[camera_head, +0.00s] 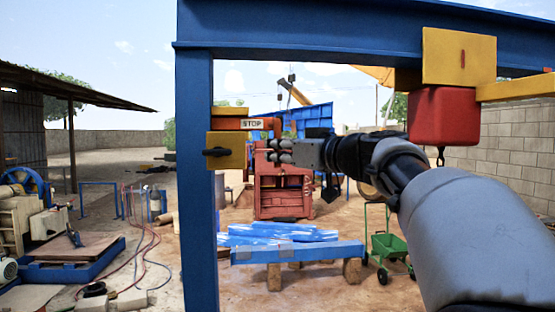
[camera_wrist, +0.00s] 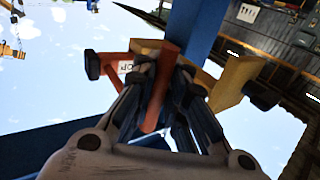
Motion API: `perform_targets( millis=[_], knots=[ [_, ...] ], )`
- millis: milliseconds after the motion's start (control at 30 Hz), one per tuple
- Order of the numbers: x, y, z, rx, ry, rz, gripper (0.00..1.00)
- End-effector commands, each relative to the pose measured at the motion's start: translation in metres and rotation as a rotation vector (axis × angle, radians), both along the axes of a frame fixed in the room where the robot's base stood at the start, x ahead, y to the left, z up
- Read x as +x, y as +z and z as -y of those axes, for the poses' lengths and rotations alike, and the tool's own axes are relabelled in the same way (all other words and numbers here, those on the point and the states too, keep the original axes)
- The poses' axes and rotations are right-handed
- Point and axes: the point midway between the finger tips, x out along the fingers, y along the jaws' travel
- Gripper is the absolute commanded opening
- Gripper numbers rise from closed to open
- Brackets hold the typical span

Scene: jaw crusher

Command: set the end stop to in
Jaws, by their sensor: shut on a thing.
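The end stop (camera_head: 232,123) is an orange-red bar with a white STOP label, set across the blue post above a yellow block (camera_head: 228,150) with a black knob (camera_head: 217,152). My gripper (camera_head: 279,151) reaches in from the right, at the bar's right end. In the wrist view, an orange-red bar of the end stop (camera_wrist: 158,95) lies between my fingers (camera_wrist: 162,92), which are shut on it. The STOP label is partly hidden there by a finger. The yellow block (camera_wrist: 232,82) is to the right. The fingers hide part of the bar.
A blue post (camera_head: 196,200) and overhead beam (camera_head: 330,28) frame the spot. A red block (camera_head: 443,115) hangs from the beam above my arm. A blue bench (camera_head: 297,253), a red machine (camera_head: 283,190) and a green cart (camera_head: 388,247) stand beyond. Open ground lies between.

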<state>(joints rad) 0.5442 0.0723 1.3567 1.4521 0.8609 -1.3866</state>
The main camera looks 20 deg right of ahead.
Motion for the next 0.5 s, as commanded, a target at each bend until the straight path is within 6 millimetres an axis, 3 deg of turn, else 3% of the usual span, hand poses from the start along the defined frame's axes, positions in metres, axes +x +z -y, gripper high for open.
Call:
perform_targets(
  millis=[267, 300, 500],
  knots=[
    [0.0003, -0.0018, -0.0008, -0.002, 0.002, -0.006, 0.0],
    [0.0003, -0.0019, -0.0007, -0.002, 0.002, -0.006, 0.13],
    [0.0003, -0.0013, -0.0005, -0.001, 0.001, -0.004, 0.26]
  ],
)
